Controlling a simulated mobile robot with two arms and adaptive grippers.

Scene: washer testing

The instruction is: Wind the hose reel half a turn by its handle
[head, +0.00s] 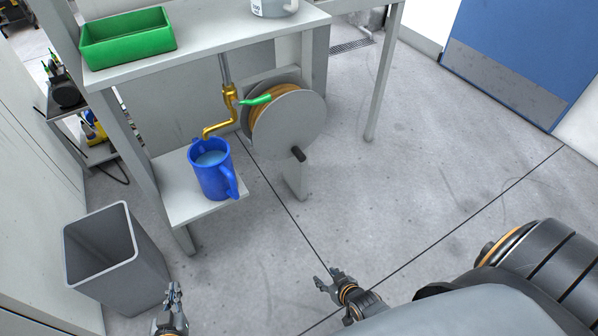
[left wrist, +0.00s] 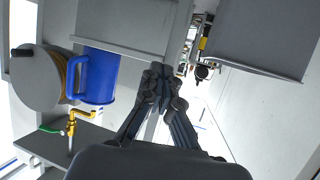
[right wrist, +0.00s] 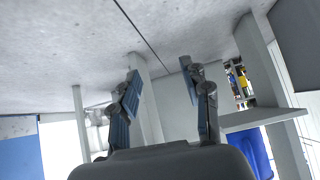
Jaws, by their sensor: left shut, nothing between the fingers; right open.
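The hose reel (head: 290,125) is a grey disc with orange-brown hose wound behind it, mounted on a post under the bench. Its dark handle (head: 298,154) sticks out low on the disc's face. The reel also shows at the left of the left wrist view (left wrist: 38,78). My left gripper (head: 174,290) is shut and empty, near the bin, well away from the reel. My right gripper (head: 328,280) is open and empty above the floor, below the handle and apart from it.
A blue jug (head: 212,172) with liquid stands on a low shelf (head: 180,205) under a brass tap (head: 229,95), left of the reel. A grey bin (head: 112,255) stands at lower left. A green tray (head: 128,38) is on the bench. Floor right of the reel is clear.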

